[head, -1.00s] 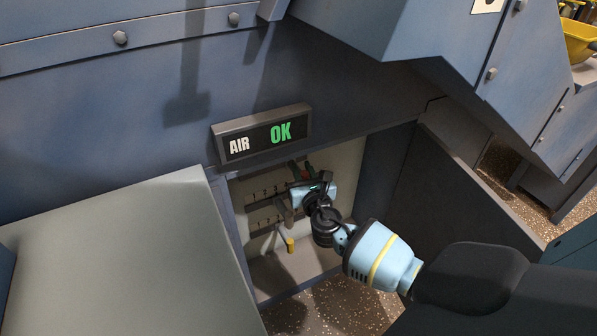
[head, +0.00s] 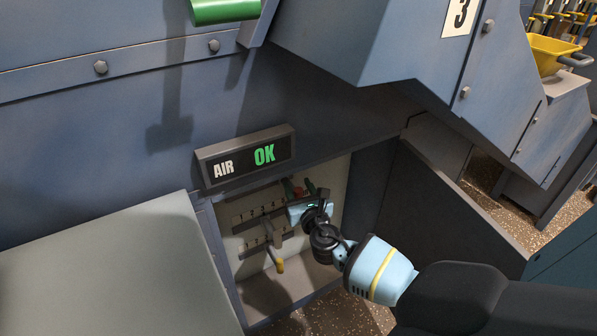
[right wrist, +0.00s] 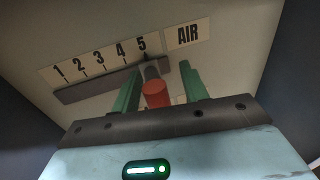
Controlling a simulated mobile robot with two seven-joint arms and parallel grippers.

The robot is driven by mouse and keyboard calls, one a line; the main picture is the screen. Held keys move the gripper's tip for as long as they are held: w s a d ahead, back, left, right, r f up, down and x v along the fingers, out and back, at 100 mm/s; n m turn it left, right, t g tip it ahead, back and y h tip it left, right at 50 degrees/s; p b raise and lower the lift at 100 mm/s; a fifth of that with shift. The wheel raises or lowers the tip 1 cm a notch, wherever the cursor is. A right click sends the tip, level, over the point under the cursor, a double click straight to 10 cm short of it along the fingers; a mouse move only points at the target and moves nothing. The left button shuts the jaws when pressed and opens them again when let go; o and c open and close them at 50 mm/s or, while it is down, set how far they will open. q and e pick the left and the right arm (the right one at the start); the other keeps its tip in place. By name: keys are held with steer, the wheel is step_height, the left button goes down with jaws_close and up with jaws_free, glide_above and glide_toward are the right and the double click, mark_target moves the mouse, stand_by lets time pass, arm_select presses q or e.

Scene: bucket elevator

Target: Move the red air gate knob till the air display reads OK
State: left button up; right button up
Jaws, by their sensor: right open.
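The air display (head: 246,157) above the wall recess reads OK in green. The red air gate knob (right wrist: 155,94) shows in the right wrist view, with its lever by the 5 mark of the AIR scale (right wrist: 104,62). My right gripper (right wrist: 160,72) is open, its green fingers on either side of the knob with gaps visible. In the head view my right gripper (head: 299,186) reaches into the recess and hides most of the knob. My left gripper is not in view.
A lower lever with a yellow tip (head: 280,266) sits in the same recess, below a second slotted scale. A dark open door panel (head: 450,215) stands right of the recess.

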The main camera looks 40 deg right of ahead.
steer(key=p+v, duration=0.1)
steer(key=v, duration=0.6)
steer(key=shift+p, duration=0.3)
steer(key=shift+s, duration=0.1)
